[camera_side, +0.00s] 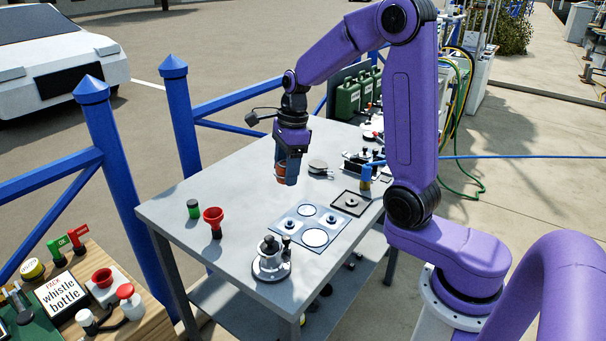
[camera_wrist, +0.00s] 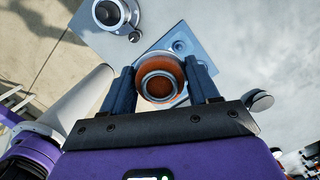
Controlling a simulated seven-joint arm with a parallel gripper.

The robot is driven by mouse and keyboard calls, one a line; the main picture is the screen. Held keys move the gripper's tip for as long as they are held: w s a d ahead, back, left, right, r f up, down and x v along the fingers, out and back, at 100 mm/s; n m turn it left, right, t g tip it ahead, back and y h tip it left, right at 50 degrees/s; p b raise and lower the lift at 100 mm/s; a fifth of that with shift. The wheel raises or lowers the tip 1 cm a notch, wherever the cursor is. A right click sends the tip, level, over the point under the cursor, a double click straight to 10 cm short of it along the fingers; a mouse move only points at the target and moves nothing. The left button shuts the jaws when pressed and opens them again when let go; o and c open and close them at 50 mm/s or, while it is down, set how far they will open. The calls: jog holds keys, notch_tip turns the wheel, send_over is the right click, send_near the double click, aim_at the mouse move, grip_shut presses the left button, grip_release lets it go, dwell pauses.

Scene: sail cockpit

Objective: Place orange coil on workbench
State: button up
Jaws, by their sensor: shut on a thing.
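The orange coil (camera_wrist: 142,72) is a round orange spool with a silvery ring at its centre. It sits between the two fingers of my gripper (camera_wrist: 165,84) in the wrist view, and the fingers are shut on it. In the side view my gripper (camera_side: 286,180) points down over the grey workbench (camera_side: 180,207), and an orange edge of the coil (camera_side: 281,171) shows beside the fingers. The fingers hide part of the coil there. I cannot tell for certain whether the coil touches the bench top or hangs a little above it.
Green canisters (camera_side: 348,100) are at the back. The bench's left part is largely clear.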

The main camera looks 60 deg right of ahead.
jog(key=s+d+m, duration=0.2)
jog(key=d+m, duration=0.1)
jog(key=d, duration=0.9)
send_over(290, 193)
jog(key=s, duration=0.1)
jog(key=f, duration=1.3)
jog(key=shift+s+d+f, duration=0.1)
jog(key=shift+s+f, duration=0.1)
jog(key=shift+f, duration=0.15)
jog(key=shift+w+d+f, duration=0.15)
jog(key=shift+w+f, duration=0.35)
jog(key=shift+f, duration=1.7)
jog(key=shift+f, duration=0.1)
jog(key=o, duration=1.2)
jog(key=shift+o, duration=0.2)
